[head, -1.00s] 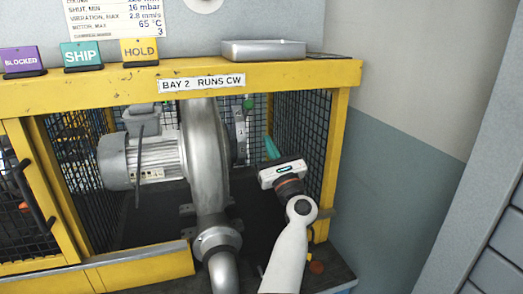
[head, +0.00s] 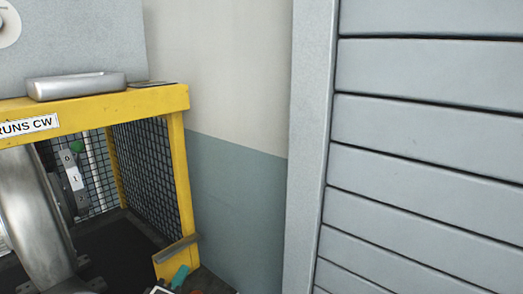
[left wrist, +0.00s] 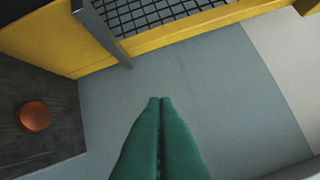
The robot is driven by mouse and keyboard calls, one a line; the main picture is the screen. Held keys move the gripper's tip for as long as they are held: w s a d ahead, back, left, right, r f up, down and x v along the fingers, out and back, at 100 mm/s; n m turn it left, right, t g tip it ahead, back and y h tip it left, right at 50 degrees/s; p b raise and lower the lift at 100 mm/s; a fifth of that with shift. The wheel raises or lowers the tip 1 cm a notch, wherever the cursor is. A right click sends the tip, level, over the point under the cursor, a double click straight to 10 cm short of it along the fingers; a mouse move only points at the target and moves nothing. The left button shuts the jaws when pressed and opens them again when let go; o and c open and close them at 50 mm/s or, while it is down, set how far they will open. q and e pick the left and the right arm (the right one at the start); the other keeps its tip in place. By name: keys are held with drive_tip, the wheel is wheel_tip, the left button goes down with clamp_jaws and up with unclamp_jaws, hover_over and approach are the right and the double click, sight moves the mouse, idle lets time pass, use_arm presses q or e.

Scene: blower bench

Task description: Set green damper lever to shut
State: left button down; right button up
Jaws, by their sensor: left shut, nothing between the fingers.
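The green round knob of the damper lever (head: 77,147) shows inside the caged bay, at the upper right of the blower housing. It sits just above and right of the "0" on a plate marked 0, 1, 2 (head: 73,177). The lever's arm is too small to make out. My left gripper (head: 180,277) is at the bottom edge of the head view, by the foot of the yellow corner post, well apart from the knob. Its teal fingers are shut with nothing between them in the left wrist view (left wrist: 160,100). My right gripper is not in view.
The yellow frame (head: 176,165) with mesh sides encloses the bay. A metal box (head: 76,86) lies on its top beam. A grey-blue wall (head: 235,200) and a slatted grey panel (head: 430,150) stand to the right. A round orange-brown thing (left wrist: 33,116) sits on a dark surface.

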use_arm(q)
drive_tip(key=s+d+f+m+g, duration=0.1)
drive_tip(key=s+f+m+g, duration=0.7)
drive_tip(key=s+f, duration=0.55)
drive_tip(key=s+a+f+m+g+y, duration=0.2)
drive_tip(key=s+m+g, duration=0.1)
drive_tip(key=s, duration=0.5)
drive_tip(key=s+a+f+m+g+y, duration=0.1)
drive_tip(key=s+f+m+g+y, duration=0.15)
drive_tip(key=s, duration=0.65)
wheel_tip(320, 180, down, 24)
drive_tip(key=f+g, duration=0.1)
drive_tip(key=g, duration=0.1)
drive_tip(key=s+a+f+g, duration=0.1)
drive_tip(key=s+a+f, duration=0.2)
drive_tip(key=s+f, duration=1.3)
drive_tip(key=shift+s+f+m+h+p, duration=0.15)
drive_tip(key=shift+s+m+h+p, duration=0.2)
drive_tip(key=shift+s, duration=0.25)
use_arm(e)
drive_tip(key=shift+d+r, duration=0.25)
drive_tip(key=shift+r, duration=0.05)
use_arm(q)
drive_tip(key=shift+g, duration=0.25)
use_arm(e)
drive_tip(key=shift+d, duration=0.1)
